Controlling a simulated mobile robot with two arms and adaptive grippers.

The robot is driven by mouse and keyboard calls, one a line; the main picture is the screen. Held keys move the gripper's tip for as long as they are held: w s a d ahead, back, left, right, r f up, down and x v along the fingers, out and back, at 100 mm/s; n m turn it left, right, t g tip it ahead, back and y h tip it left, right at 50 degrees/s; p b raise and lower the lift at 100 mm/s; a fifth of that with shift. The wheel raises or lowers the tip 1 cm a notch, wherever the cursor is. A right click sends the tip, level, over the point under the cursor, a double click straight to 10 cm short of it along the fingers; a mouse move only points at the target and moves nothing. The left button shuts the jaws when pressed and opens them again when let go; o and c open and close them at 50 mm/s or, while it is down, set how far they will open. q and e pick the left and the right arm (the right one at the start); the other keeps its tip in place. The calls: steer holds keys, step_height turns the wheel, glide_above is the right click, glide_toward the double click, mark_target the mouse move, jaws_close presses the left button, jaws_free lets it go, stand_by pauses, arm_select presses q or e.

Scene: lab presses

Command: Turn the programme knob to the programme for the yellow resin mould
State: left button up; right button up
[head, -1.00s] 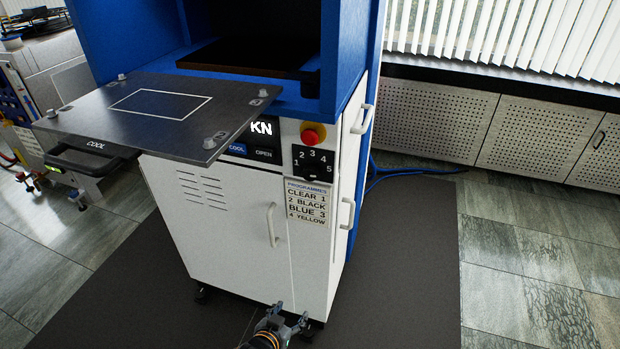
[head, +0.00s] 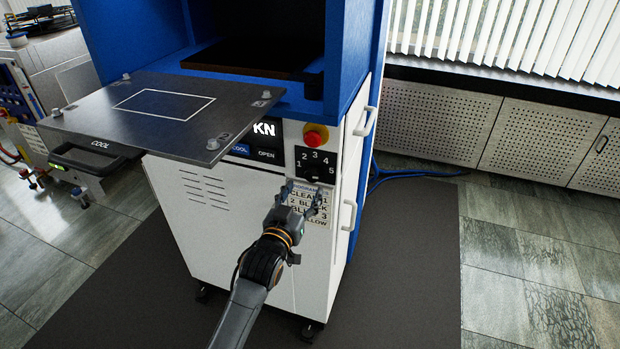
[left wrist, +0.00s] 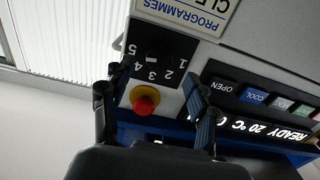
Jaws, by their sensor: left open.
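The black programme knob (head: 314,172) sits on a black dial plate numbered 1 to 5 on the white press front. In the left wrist view the knob (left wrist: 157,47) shows upside down and dark; I cannot tell surely which number it points at. The programme card (head: 321,221) below is partly hidden by my gripper; its lower line, listed as 4 YELLOW earlier, is now half covered. My left gripper (head: 302,193) is open and empty, in front of the card's top, just below the knob. My right gripper is not in view.
A red emergency button (head: 315,135) is just above the dial. A display (left wrist: 265,128) reading READY 20 °C and the COOL and OPEN buttons are beside it. A metal plate (head: 100,110) juts out at upper left. A door handle (head: 348,215) is to the right.

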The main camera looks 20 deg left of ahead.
mark_target(311, 178)
arm_select(q)
steer(key=shift+w+d, duration=0.1)
steer(key=shift+w, duration=2.7)
steer(key=shift+c, duration=0.3)
steer(key=c, duration=1.1)
